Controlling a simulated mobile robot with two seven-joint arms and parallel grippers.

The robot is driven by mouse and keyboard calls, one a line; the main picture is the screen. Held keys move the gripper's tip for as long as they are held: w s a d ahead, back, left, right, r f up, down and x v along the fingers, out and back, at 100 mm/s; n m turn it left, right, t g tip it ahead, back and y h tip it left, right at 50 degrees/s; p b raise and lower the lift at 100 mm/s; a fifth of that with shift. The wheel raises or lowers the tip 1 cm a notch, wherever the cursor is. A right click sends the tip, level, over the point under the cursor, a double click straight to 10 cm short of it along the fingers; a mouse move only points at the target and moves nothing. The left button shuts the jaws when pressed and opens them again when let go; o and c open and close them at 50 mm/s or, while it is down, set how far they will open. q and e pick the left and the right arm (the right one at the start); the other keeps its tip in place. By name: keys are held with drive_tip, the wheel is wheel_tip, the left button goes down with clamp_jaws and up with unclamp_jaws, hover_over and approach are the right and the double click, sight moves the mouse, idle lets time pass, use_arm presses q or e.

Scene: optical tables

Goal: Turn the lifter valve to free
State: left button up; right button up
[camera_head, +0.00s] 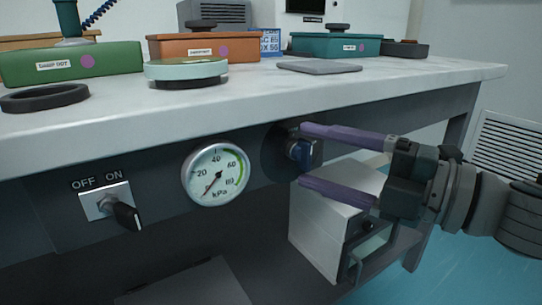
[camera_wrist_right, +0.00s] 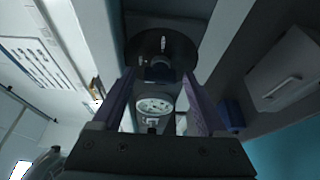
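The lifter valve appears as a small blue knob (camera_head: 303,152) on a dark round plate (camera_head: 274,154), on the table's front panel right of the gauge. My right gripper (camera_head: 302,156) reaches in from the right with two purple fingers. One finger is above the knob and one below, with space between them, so it is open around the knob. In the right wrist view the dark plate (camera_wrist_right: 163,46) and the knob (camera_wrist_right: 162,73) lie between and just beyond the fingers. The valve's position markings cannot be read. My left gripper is not in view.
A kPa pressure gauge (camera_head: 216,174) sits left of the valve, its needle near the low end. An OFF/ON switch (camera_head: 123,213) is further left. A white cabinet (camera_head: 325,220) stands below the fingers. The table edge (camera_head: 400,88) overhangs above; boxes stand on top.

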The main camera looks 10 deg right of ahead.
drive_tip(key=shift+o, duration=0.3)
drive_tip(key=shift+s+d, duration=0.35)
drive_tip(key=shift+s, duration=0.05)
drive_tip(key=p+v, duration=0.1)
drive_tip(key=v, duration=0.8)
